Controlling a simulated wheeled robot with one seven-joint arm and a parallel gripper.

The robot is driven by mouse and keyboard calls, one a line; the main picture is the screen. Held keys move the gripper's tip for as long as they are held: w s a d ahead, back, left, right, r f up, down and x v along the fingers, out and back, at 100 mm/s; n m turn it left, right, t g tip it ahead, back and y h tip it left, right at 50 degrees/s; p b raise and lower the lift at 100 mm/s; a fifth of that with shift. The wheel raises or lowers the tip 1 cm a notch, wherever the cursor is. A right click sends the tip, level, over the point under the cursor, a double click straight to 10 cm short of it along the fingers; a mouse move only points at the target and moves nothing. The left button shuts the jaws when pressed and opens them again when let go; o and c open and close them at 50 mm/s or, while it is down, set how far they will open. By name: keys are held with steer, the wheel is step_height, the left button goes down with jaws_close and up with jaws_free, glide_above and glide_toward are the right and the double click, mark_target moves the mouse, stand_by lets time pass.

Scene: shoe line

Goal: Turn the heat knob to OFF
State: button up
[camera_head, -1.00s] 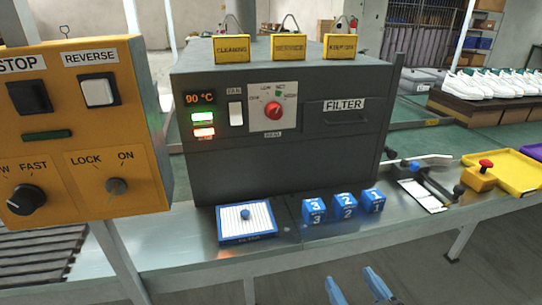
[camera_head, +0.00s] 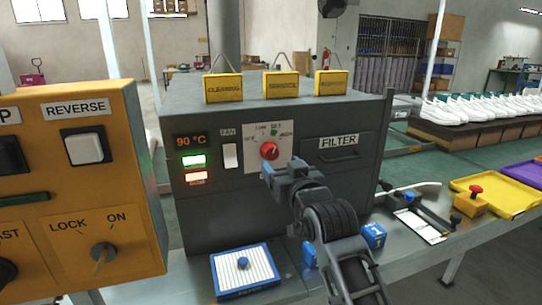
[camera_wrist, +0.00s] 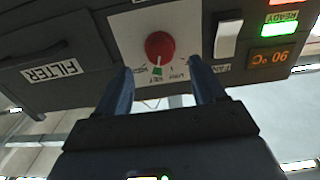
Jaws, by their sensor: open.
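The heat knob (camera_head: 269,150) is a red round knob on a pale plate on the dark heater box (camera_head: 225,205). It also shows in the wrist view (camera_wrist: 160,45), which is upside down. Its pale pointer mark appears to face the green mark by the SET label. Small labels ring the dial; some are too blurred to read. My gripper (camera_head: 282,166) is just in front of and slightly below the knob in the head view. In the wrist view my gripper (camera_wrist: 160,68) is open, its two blue fingers apart, with the knob between and beyond the tips.
A white FAN switch (camera_head: 230,156) and the lit 90 °C display (camera_head: 190,141) are left of the knob. The FILTER panel (camera_head: 339,148) is right. An orange control box (camera_head: 140,190) stands at the left. A blue tray (camera_head: 245,270) lies below; my arm partly hides the blue blocks (camera_head: 373,236).

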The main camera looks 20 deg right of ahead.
mark_target(272, 155)
steer(key=w, duration=0.6)
steer(key=shift+w+p, duration=0.3)
steer(key=c, duration=1.1)
